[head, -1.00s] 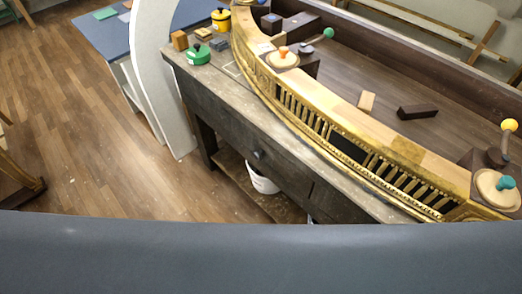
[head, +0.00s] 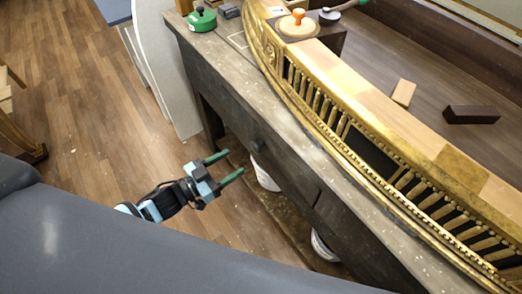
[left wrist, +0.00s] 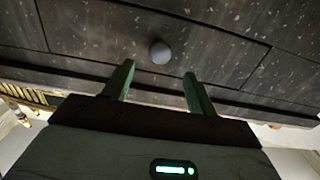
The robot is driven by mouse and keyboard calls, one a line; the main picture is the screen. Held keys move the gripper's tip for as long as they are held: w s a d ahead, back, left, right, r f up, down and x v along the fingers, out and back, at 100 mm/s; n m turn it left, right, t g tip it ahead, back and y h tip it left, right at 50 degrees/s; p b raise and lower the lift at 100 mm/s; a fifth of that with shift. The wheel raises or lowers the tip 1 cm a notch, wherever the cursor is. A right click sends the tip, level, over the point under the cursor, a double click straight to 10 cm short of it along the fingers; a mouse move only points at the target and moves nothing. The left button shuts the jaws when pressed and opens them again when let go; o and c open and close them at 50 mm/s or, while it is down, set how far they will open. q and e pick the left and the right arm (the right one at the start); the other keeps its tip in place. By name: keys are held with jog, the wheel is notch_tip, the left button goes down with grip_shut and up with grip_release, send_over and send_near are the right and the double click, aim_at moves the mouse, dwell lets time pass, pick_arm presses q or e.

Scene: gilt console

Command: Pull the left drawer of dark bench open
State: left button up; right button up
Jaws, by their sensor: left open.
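The dark bench (head: 225,60) runs diagonally from upper left to lower right in the head view. Its left drawer (head: 222,108) looks closed, its front flush with the bench. The drawer's round dark knob (head: 258,146) sticks out of the front. My left gripper (head: 231,164) is open and empty, its green fingers pointing at the bench just short of the knob. In the left wrist view the drawer front (left wrist: 90,28) fills the top, and the knob (left wrist: 160,52) lies between and beyond the open fingertips (left wrist: 159,70). My right gripper is not in view.
A curved gilt console (head: 330,115) stands on the bench top. A green round object (head: 201,20) sits at the bench's far left. White buckets (head: 265,178) stand below the drawers. The wooden floor (head: 105,130) in front is clear.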

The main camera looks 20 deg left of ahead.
aim_at(253, 149)
pick_arm(q)
jog(key=shift+x, duration=4)
jog(key=shift+r, duration=0.1)
jog(key=shift+a, duration=0.1)
grip_shut()
